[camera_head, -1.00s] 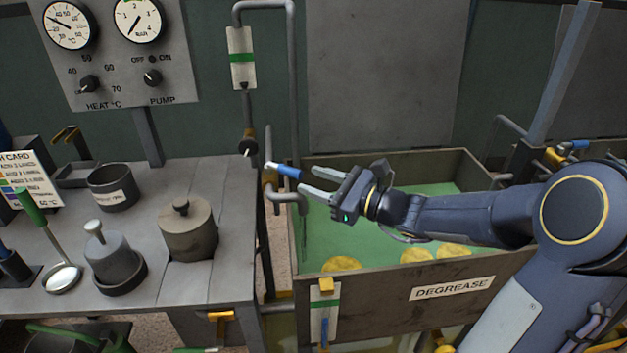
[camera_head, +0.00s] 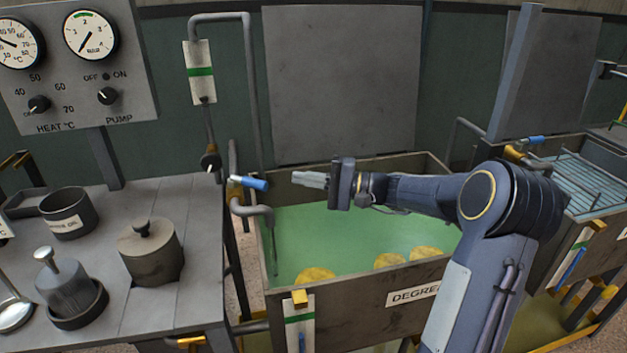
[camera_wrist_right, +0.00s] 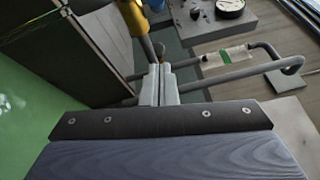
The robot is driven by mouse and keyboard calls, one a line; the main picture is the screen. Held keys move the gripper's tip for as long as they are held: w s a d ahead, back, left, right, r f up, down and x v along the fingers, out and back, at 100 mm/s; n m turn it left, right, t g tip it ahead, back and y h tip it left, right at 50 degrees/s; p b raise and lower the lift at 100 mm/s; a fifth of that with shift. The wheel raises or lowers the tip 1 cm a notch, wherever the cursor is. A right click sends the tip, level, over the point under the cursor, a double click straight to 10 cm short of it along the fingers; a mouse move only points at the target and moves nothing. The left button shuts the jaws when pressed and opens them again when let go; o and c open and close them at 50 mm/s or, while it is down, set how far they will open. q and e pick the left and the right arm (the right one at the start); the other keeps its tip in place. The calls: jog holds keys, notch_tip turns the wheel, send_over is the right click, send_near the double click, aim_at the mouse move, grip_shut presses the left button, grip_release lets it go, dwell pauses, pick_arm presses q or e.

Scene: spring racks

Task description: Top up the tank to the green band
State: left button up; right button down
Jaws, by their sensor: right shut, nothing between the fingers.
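The degrease tank (camera_head: 350,314) holds green liquid (camera_head: 345,230) with yellow round pieces at its front. A gauge strip with a green band (camera_head: 300,318) is on its front wall; its level cannot be read at this size. A blue valve handle (camera_head: 256,184) sits on the fill pipe (camera_head: 262,210) at the tank's left rim. No flow from the spout can be made out. My right gripper (camera_head: 308,180) is shut and empty over the tank, pointing left, a short gap right of the handle. Its fingers also show together in the right wrist view (camera_wrist_right: 160,85). My left gripper is not in view.
A bench (camera_head: 190,290) with a dark pot (camera_head: 68,213) and a lidded pot (camera_head: 151,251) stands left. A gauge panel (camera_head: 75,60) and a green-banded card (camera_head: 201,72) are behind. Another tank with a rack (camera_head: 590,180) stands right, with its own blue handle (camera_head: 530,140).

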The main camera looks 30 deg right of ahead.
aim_at(249, 182)
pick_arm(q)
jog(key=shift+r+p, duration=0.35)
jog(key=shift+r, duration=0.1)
pick_arm(e)
jog(key=w+a+r, duration=0.1)
jog(key=a, duration=0.6)
jog(key=shift+w, duration=0.2)
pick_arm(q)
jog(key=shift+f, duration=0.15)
